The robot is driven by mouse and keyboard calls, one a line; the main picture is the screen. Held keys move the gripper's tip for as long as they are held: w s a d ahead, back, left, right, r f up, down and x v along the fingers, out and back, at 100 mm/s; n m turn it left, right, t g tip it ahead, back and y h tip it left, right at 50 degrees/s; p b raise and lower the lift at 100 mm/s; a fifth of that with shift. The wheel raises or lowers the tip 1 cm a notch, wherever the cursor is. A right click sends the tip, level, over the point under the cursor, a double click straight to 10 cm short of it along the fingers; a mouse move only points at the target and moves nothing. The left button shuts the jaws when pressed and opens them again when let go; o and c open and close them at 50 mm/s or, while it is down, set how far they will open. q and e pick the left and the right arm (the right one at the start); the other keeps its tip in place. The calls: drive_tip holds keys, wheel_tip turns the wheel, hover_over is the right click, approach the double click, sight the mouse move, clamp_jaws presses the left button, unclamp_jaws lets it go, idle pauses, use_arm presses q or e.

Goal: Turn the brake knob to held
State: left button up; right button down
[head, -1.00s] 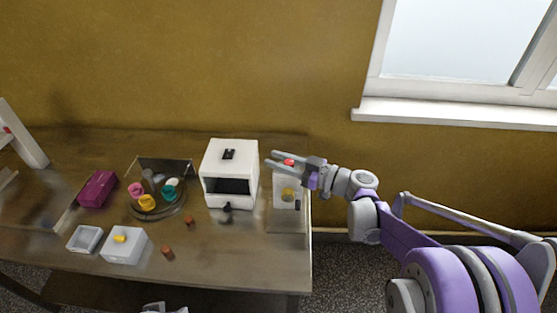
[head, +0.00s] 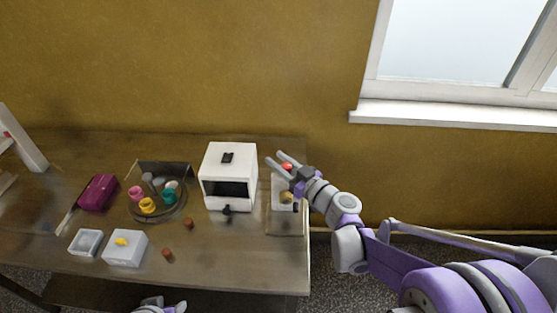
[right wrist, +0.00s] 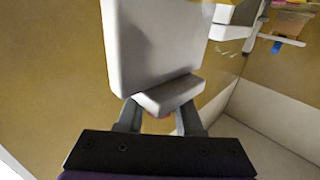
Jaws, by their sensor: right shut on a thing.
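A narrow pale control box (head: 276,188) stands at the right end of the table. It has a red knob (head: 287,166) at its top and a yellowish round part (head: 287,196) lower on its front. I cannot read any mark that tells the brake knob's setting. My right gripper (head: 276,160) reaches in from the right, with its fingers on either side of the red knob and shut on it. In the right wrist view, a grey block partly hides a reddish thing (right wrist: 180,123) between the fingers. A white and purple part of mine shows at the bottom edge; its gripper state is unclear.
A white machine (head: 230,160) with a dark opening stands just left of the control box. Further left are a round tray (head: 172,213) with coloured pieces, a magenta box (head: 98,192), a grey tray (head: 73,246) and a white block (head: 126,254). Small brown pieces lie in front.

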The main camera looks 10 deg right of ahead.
drive_tip(key=c, duration=0.6)
unclamp_jaws()
drive_tip(key=v, duration=1.1)
drive_tip(key=shift+b, duration=0.3)
